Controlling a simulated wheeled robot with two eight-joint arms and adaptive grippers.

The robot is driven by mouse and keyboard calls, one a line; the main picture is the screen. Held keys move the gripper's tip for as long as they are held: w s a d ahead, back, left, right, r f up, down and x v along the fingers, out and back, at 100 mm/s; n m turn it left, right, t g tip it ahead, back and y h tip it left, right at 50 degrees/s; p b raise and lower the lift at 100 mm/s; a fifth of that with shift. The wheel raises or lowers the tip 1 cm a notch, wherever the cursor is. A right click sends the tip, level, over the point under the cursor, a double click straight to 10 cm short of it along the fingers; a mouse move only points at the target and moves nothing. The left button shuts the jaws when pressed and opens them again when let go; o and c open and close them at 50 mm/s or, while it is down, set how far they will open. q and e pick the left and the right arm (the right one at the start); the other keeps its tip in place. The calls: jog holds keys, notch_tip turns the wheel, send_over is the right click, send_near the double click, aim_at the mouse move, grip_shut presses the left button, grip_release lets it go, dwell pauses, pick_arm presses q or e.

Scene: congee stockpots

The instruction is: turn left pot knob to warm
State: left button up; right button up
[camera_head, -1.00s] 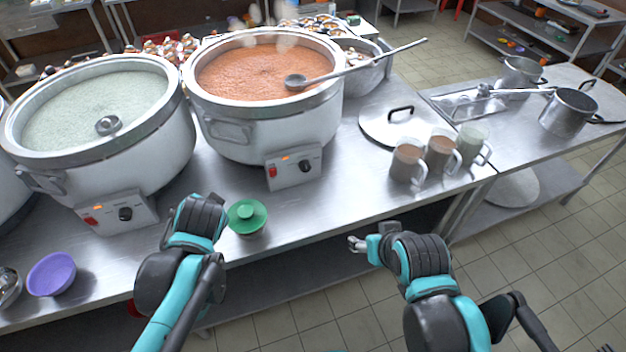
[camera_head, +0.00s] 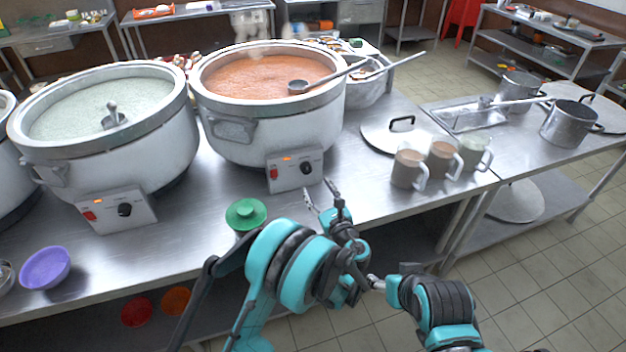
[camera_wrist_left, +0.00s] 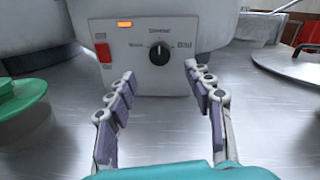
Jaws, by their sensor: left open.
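The pot of orange-red congee (camera_head: 262,130) has a front control box (camera_head: 295,170) with a black knob (camera_head: 305,167), red switch and lit orange lamp. The knob is clear in the left wrist view (camera_wrist_left: 159,54); its white mark appears to point up, between small blurred labels. My left gripper (camera_head: 317,190) is open and empty, just in front of this box; its fingers (camera_wrist_left: 160,80) are spread below and either side of the knob, apart from it. The pot of pale congee (camera_head: 95,145) at left has a similar box (camera_head: 117,210) and knob (camera_head: 124,209). My right gripper (camera_head: 375,283) is partly hidden at lower centre.
Several filled mugs (camera_head: 408,169) and a pot lid (camera_head: 390,137) are to the right. Bare counter lies between the two boxes (camera_head: 205,195).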

aim_at(308, 171)
pick_arm(q)
jog(key=b+x, duration=0.2)
jog(key=x, duration=0.5)
jog(key=shift+f, duration=0.1)
jog(key=shift+w+a, duration=0.1)
jog(key=shift+w, duration=0.3)
jog(key=c, duration=1.2)
